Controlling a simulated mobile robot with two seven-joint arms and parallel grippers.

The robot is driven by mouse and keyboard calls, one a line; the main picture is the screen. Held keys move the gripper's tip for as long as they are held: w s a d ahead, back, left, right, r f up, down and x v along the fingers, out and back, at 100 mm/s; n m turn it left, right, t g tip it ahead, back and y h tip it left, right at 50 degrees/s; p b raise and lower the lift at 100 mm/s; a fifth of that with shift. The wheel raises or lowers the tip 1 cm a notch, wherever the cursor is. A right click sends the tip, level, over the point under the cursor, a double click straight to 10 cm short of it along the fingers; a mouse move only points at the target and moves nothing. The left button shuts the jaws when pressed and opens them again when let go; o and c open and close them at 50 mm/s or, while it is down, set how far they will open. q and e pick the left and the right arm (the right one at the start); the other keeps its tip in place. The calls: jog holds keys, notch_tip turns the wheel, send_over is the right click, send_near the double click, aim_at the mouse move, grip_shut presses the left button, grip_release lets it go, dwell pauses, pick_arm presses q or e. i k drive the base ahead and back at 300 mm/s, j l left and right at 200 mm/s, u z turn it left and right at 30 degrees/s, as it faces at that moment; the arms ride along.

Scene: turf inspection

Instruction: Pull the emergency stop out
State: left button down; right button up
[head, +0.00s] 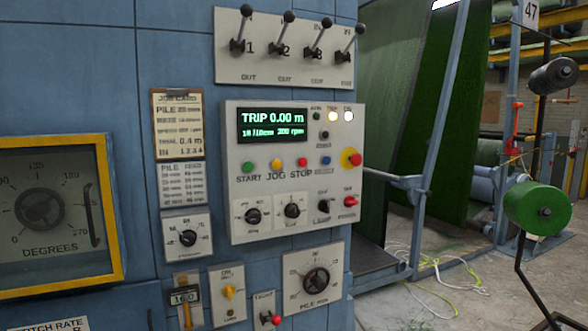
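The emergency stop (355,159) is a red mushroom button on a yellow collar, at the right edge of the pale control panel (236,200) in the head view. It is seen from an angle, and I cannot tell how far in it sits. The panel's display (272,124) reads "TRIP 0.00 m" in green, with a smaller line below. Of the lamps above the button, the amber one (332,116) and the white one (348,115) are lit; the green one (316,117) looks dim. Neither of my grippers is in view.
Green, yellow and red buttons (275,163) and several knobs share the panel. A lever plate (283,70) is above, a dial knob (316,280) below. A yellow-framed gauge (45,210) is at left. Green turf (425,110), a green roll (537,209) and loose cables (440,275) are at right.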

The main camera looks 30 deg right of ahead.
aim_at(355, 159)
jog(key=z, duration=1.45)
